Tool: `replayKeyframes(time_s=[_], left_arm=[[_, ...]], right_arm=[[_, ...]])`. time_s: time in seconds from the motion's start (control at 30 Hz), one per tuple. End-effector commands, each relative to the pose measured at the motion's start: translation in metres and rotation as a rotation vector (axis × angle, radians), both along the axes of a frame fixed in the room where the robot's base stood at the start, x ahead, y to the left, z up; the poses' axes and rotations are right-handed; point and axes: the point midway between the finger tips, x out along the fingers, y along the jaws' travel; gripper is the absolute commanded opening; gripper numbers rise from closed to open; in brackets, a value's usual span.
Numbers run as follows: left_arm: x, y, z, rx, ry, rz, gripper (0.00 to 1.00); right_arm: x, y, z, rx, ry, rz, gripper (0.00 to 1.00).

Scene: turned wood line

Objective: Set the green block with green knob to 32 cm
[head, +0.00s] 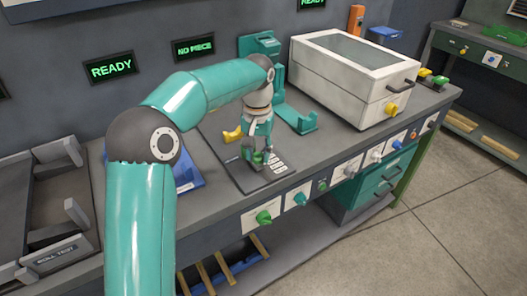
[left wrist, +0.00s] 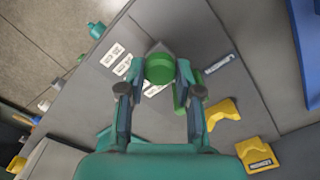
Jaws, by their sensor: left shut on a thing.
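The green block's round green knob (left wrist: 159,68) sits between my left gripper's fingertips (left wrist: 160,76) in the left wrist view. In the head view the knob (head: 258,157) shows low at the fingertips of my left gripper (head: 254,155), over a dark grey plate (head: 246,181) on the bench. The gripper points down and is shut on the knob. A green strip (left wrist: 179,98) shows beside the right finger; most of the block is hidden by fingers and knob. White labels (left wrist: 121,65) run along the plate beside the knob. Their numbers are too small to read. My right gripper is not in view.
A teal stand (head: 299,119) and a white lidded box (head: 351,76) stand to the right. A blue tray (head: 187,177) is to the left, partly behind my arm. Coloured knobs (head: 264,217) line the bench front.

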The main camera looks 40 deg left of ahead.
Motion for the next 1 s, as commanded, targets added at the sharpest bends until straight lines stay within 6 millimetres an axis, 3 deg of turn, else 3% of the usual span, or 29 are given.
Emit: replayKeyframes(time_s=[0.27,0.3,0.43,0.77,1.0], left_arm=[[0.001,0.001,0.000,0.000,-0.005,0.001,0.00],[0.001,0.001,0.000,0.000,-0.005,0.001,0.39],[0.001,0.001,0.000,0.000,-0.004,0.001,0.59],[0.001,0.002,0.001,0.000,-0.003,0.002,0.59],[0.002,0.002,0.025,0.000,-0.006,0.001,0.59]], right_arm=[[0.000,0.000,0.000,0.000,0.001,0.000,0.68],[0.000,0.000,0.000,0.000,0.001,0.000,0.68],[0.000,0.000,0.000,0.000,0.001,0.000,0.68],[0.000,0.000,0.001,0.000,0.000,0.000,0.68],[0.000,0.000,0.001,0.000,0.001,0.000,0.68]])
